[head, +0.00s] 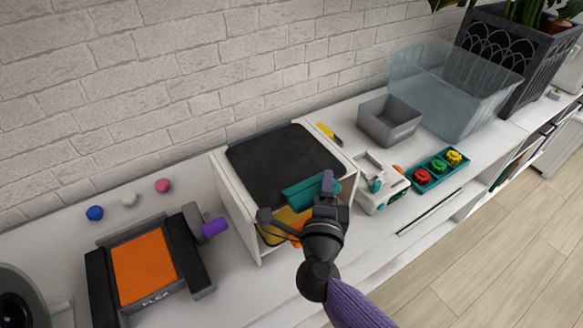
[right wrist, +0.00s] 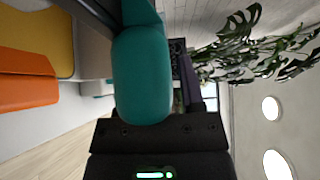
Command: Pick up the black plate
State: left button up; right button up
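A flat black plate (head: 282,163) with rounded corners lies on top of a white open-fronted box on the counter. My right gripper (head: 299,200) is at the front edge of the box, just below the plate's near edge and not visibly holding it. A teal piece (head: 310,190) shows by its fingers, and it fills the middle of the right wrist view (right wrist: 141,75). I cannot tell whether the fingers grip this teal piece. The plate is not clearly seen in the right wrist view. My left gripper is not in view.
Yellow and orange pieces (head: 278,229) sit inside the box. An orange-topped device (head: 145,268) stands left. A small white machine (head: 381,189), a grey bin (head: 390,120), a teal tray (head: 428,184) and a clear tub (head: 440,95) stand right. A brick wall is behind.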

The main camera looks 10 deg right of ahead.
grip_shut()
notch_tip(320, 180, up, 10)
jog(key=p, duration=0.6)
jog(key=shift+r, duration=0.1)
